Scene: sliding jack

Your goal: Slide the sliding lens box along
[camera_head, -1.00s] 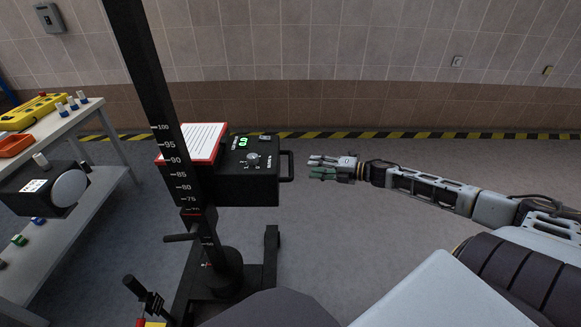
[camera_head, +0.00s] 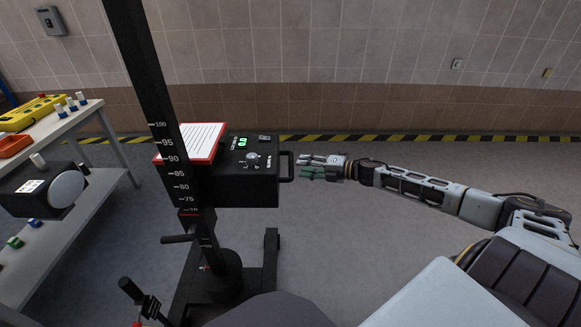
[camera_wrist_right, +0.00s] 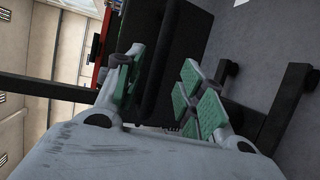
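The black lens box (camera_head: 247,185) sits on the dark upright post (camera_head: 163,130), which carries a white number scale. The box has a green lit display, a knob on top and a bar handle (camera_head: 290,167) on its right side. My right gripper (camera_head: 303,167) is just right of that handle, its fingertips pointing at it. In the right wrist view, the green-padded fingers (camera_wrist_right: 160,90) are spread apart, with the dark handle bar (camera_wrist_right: 155,60) showing between and beyond them. Contact with the handle cannot be made out. My left gripper is out of view.
A red-edged board with a white sheet (camera_head: 203,142) lies beside the box. A grey table (camera_head: 78,118) with a yellow control box (camera_head: 32,112) and small coloured items stands at left. The stand's dark base legs (camera_head: 271,255) reach across the floor. Floor at right is clear.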

